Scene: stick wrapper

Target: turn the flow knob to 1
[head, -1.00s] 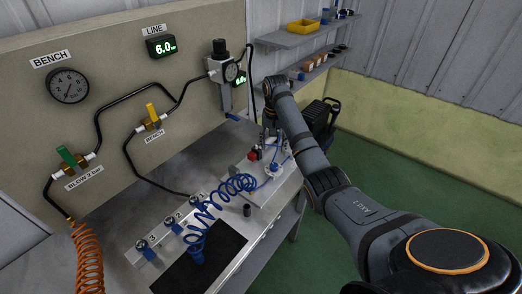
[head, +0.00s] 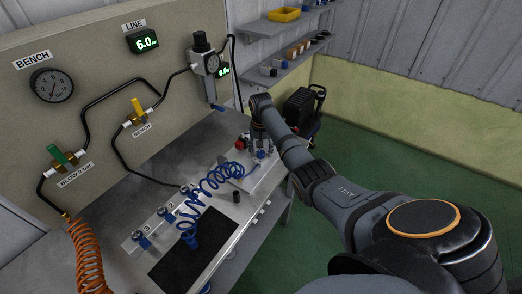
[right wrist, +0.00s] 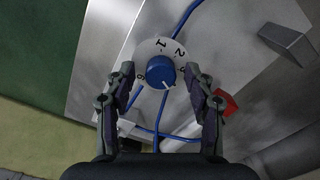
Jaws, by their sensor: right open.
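The flow knob (right wrist: 160,72) is a blue round knob on a white numbered dial (right wrist: 143,50). The numbers 1, 2 and part of a 3 show on the dial in the right wrist view. A pale mark shows on the knob's lower right, away from the 1. The knob (head: 262,154) also shows small in the head view, on a light plate. My right gripper (right wrist: 161,70) is open, one finger on each side of the knob, with gaps between. My left gripper is not in view.
A red part (head: 241,142) sits beside the knob, and blue tubes run close to it. A coiled blue hose (head: 215,178) lies across the bench. A grey block (right wrist: 287,43) stands at the upper right of the right wrist view.

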